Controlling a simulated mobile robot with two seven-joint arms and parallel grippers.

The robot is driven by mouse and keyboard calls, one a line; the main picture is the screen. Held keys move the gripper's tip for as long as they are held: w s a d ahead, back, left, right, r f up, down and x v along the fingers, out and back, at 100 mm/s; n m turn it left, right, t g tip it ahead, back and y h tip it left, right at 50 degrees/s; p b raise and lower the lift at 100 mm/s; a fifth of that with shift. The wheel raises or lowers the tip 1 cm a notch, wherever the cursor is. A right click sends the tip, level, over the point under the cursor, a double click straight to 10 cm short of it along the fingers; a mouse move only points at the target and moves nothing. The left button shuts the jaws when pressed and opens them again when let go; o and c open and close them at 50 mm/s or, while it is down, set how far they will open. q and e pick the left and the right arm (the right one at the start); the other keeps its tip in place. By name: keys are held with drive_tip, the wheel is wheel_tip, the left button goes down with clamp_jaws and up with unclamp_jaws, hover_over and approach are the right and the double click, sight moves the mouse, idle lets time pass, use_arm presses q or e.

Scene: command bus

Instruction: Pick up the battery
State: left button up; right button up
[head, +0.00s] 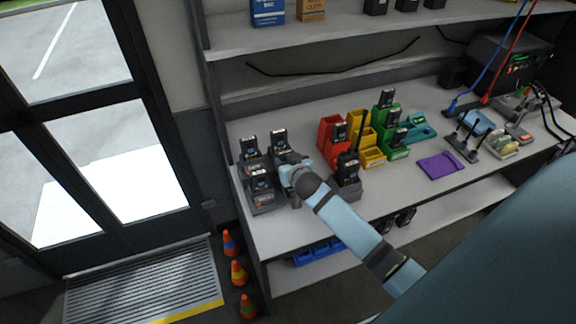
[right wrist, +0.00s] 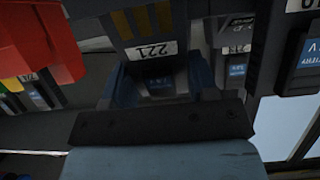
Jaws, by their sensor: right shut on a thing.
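My right gripper (head: 288,166) reaches over the left end of the workbench, at the chargers. Other batteries stand close by: one at the back left (head: 249,144), one in front (head: 260,181), one to the right (head: 348,168). My left gripper is out of view.
The workbench (head: 300,232) carries red (head: 331,140), yellow (head: 373,155) and green (head: 398,151) bins with devices, and a purple cloth (head: 440,165). A shelf (head: 350,30) runs above. Small cones (head: 238,273) stand on the floor by the door. The bench's front edge is mostly clear.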

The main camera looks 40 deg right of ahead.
wheel_tip(320, 180, up, 18)
drive_tip(key=shift+r, duration=0.15)
idle(0.5)
drive_tip(key=s+a+r+n+y+p, duration=0.25)
drive_tip(key=s+a+p, duration=0.25)
drive_tip(key=s+a, duration=0.65)
drive_tip(key=w+d+f+m+h+b, duration=0.2)
drive_tip(key=w+d+b, duration=0.3)
drive_tip(key=w+d, duration=0.6)
drive_tip(key=shift+w+d+f, duration=0.25)
drive_tip(key=shift+m+h, duration=0.25)
